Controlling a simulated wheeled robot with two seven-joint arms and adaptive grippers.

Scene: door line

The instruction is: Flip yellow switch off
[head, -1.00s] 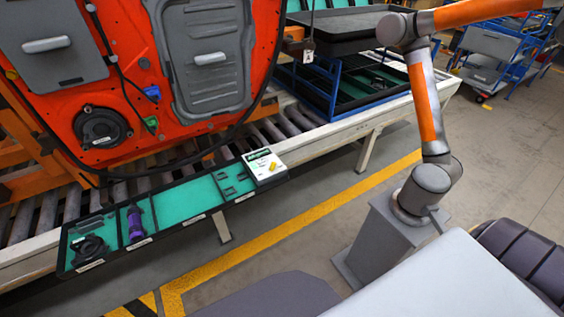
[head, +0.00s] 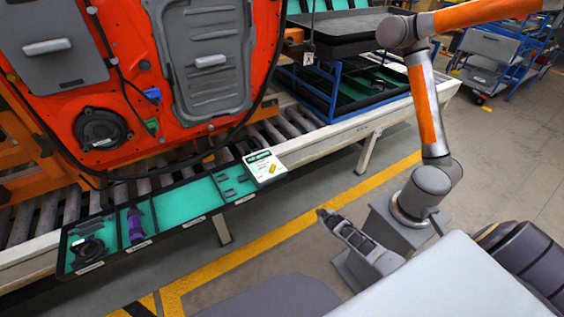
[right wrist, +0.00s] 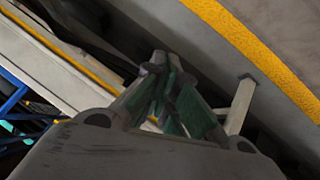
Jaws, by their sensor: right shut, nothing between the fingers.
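A small yellow piece (head: 272,168), which looks like the yellow switch, sits on a white box (head: 261,174) with a green label at the right end of the parts tray. It is too small to tell which way it is set. My right gripper (head: 326,215) is in the head view, to the right of and nearer than the box, clear of it and over the floor. Its fingers are together and empty. In the right wrist view the fingertips (right wrist: 158,63) meet, and the yellow switch cannot be made out there. My left gripper is not in view.
The long tray (head: 200,217) runs along the roller conveyor's front rail (head: 330,140), holding a black round part (head: 88,250) and a purple tool (head: 136,225). An orange door (head: 130,80) hangs above. An orange-grey arm (head: 424,105) stands at right.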

